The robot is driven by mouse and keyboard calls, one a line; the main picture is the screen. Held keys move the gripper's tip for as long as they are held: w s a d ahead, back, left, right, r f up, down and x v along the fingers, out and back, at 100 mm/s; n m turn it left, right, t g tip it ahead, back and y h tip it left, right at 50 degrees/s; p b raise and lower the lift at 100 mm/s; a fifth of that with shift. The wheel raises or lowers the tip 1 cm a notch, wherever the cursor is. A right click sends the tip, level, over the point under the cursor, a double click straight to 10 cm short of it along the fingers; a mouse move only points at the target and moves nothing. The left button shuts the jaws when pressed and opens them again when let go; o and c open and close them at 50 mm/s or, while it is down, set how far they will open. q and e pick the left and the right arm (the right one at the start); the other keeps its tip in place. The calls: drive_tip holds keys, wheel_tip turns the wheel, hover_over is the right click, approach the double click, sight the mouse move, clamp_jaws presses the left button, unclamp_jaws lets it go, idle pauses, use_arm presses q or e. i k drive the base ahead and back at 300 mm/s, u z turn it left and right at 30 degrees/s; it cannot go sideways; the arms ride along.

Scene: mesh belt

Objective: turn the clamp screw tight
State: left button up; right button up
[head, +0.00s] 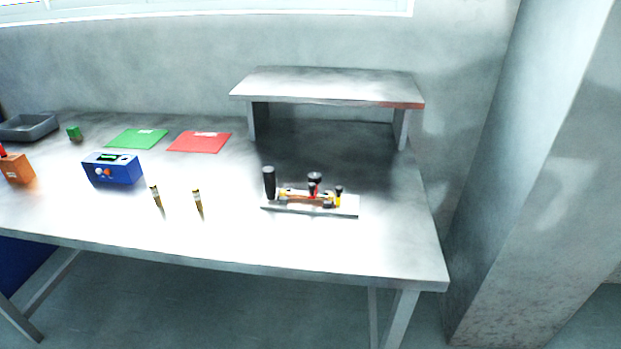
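A small fixture on a pale base plate (340,209) lies on the right part of the table, in front of the raised shelf. It carries a tall black handle (269,183) at its left end, a dark round knob (315,178) with red below it near the middle, and a small black-topped yellow part (339,196) at the right. An orange-brown bar runs between them. Which of these is the clamp screw is too small to tell. Neither of my grippers shows in the head view.
A shelf (330,84) stands behind the fixture. The table front is clear.

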sight(316, 177)
drive_tip(key=k, duration=0.5)
drive_tip(key=u, duration=1.55)
drive_tip(key=i, duration=1.2)
drive_tip(key=z, duration=1.95)
